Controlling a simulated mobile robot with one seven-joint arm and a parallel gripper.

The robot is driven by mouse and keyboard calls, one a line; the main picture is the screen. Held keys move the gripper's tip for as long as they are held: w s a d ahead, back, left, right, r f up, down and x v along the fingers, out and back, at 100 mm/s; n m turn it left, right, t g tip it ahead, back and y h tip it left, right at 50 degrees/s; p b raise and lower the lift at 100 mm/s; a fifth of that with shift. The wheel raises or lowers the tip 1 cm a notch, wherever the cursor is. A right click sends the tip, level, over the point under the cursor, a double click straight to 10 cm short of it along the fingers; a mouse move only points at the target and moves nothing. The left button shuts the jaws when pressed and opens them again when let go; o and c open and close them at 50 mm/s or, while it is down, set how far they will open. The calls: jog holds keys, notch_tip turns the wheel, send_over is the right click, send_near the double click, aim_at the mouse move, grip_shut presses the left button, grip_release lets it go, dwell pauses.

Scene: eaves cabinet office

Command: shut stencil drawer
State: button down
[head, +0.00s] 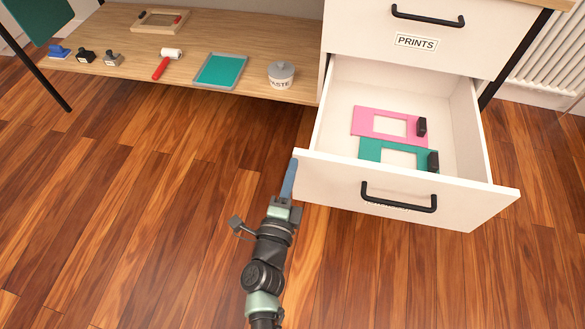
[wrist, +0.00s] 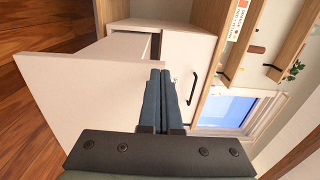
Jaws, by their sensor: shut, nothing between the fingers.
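The stencil drawer (head: 330,178) is white and stands pulled well out below the PRINTS drawer (head: 415,42). It has a black bar handle (head: 398,204) on its front; the label beneath is mostly hidden. Inside lie a pink stencil (head: 362,121) and a teal stencil (head: 371,153), each with a black grip. My gripper (head: 291,165) is shut and empty, its blue fingers at the left end of the drawer front. In the wrist view the closed fingers (wrist: 159,75) overlap the white drawer front (wrist: 85,90); I cannot tell whether they touch it.
A low wooden shelf (head: 120,50) at the back left holds stamps, a red-handled roller (head: 166,64), a teal tray (head: 219,70) and a paste pot (head: 281,75). A radiator (head: 548,57) stands at the right. The wooden floor in front is clear.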

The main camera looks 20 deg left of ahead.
jog(key=shift+w, duration=0.5)
jog(key=shift+w, duration=0.1)
